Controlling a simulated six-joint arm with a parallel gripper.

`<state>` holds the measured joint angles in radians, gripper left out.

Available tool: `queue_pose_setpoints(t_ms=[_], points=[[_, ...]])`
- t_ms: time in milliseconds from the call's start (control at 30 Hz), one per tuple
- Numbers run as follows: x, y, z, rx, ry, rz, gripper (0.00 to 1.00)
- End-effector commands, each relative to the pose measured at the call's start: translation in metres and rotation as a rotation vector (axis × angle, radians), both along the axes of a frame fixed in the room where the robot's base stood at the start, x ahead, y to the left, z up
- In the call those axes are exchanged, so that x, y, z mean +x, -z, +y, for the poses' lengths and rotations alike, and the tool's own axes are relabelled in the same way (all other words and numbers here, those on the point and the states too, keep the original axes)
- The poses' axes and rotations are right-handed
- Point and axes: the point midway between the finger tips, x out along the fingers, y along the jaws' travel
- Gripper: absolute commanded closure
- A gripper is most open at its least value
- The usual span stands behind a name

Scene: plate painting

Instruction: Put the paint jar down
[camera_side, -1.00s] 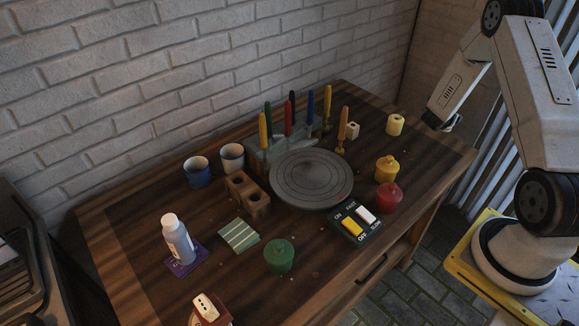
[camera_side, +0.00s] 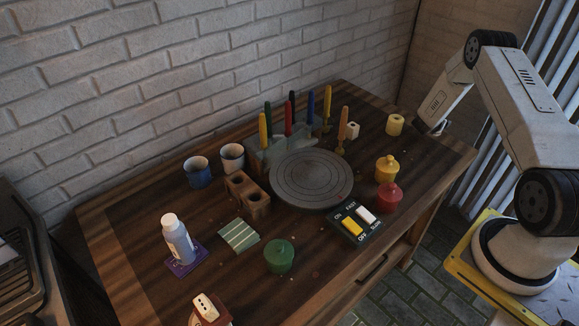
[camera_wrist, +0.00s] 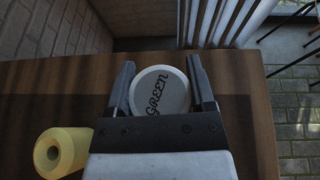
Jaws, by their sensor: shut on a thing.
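The paint jar (camera_wrist: 160,91) shows in the wrist view as a round white lid with "GREEN" written on it. It sits between the two fingers of my gripper (camera_wrist: 160,88), which is shut on it. The wooden table top (camera_wrist: 70,85) lies below, and the jar is over its back right part. In the side view my gripper (camera_side: 432,128) is at the table's back right corner, right of a pale yellow roll. The jar is mostly hidden there, and I cannot tell whether its bottom touches the table.
The pale yellow roll (camera_side: 395,124) is close left of my gripper, also in the wrist view (camera_wrist: 62,152). Yellow (camera_side: 387,169), red (camera_side: 389,198) and green (camera_side: 280,257) lidded pots stand nearer the front. A grey turntable (camera_side: 311,178) is mid-table. The brick wall (camera_side: 200,70) runs behind.

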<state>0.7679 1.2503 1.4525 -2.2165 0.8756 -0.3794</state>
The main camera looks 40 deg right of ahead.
Motion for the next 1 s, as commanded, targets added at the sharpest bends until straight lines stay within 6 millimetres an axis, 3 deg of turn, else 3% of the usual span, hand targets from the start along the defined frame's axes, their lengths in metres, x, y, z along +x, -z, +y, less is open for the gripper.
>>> queue_pose_setpoints(t_ms=[400,900,933,1000], points=[[0.002,0.031,-0.002,0.001,-0.001,0.0,0.94],[0.002,0.037,-0.002,0.0,-0.001,-0.001,0.94],[0.002,0.037,-0.002,0.001,-0.001,-0.001,0.27],[0.002,0.037,-0.002,0.001,-0.001,-0.001,0.05]])
